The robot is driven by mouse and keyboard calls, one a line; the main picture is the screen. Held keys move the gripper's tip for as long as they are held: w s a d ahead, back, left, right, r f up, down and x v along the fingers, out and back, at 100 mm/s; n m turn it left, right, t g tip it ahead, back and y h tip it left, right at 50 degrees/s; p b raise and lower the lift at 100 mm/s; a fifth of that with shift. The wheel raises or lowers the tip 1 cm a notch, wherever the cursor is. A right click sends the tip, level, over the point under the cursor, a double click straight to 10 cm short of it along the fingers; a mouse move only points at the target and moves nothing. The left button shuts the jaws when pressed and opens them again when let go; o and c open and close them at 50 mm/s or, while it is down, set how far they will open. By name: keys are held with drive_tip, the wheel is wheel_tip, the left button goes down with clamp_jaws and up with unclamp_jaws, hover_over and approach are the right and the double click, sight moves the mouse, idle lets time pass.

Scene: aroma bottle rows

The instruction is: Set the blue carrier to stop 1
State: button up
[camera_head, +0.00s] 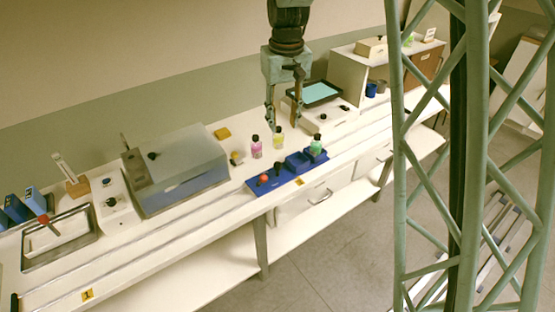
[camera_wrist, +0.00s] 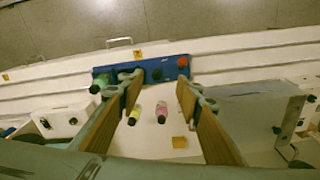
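The blue carrier (camera_head: 254,185) sits on the rail strip along the bench's front, right of centre in the head view; it also shows in the wrist view (camera_wrist: 168,75). It bears a red knob (camera_head: 264,178), a dark knob (camera_head: 278,167), a raised blue block (camera_head: 297,161) and a green bottle (camera_head: 316,146) at its right end. The yellow stop 1 plate (camera_head: 87,295) is far to the left at the bench's front edge. My gripper (camera_head: 284,123) is open and empty, pointing down above the bench, above and behind the carrier, apart from it.
A pink bottle (camera_head: 256,147) and a yellow-green bottle (camera_head: 278,138) stand behind the carrier. Another yellow plate (camera_head: 299,181) is just in front of it. A large translucent case (camera_head: 180,170) stands to the left. The rail strip between carrier and stop 1 looks clear.

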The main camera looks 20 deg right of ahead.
drive_tip(key=p, duration=0.3)
hover_over(277, 164)
wheel_tip(277, 164, down, 10)
drive_tip(key=shift+w+d+f+g+p, duration=0.2)
drive_tip(key=shift+f+g+p, duration=0.15)
drive_tip(key=shift+f, duration=0.25)
drive_tip(key=shift+f, duration=0.1)
drive_tip(key=shift+f, duration=6.8)
clamp_jaws()
drive_tip(key=shift+s+a, duration=0.1)
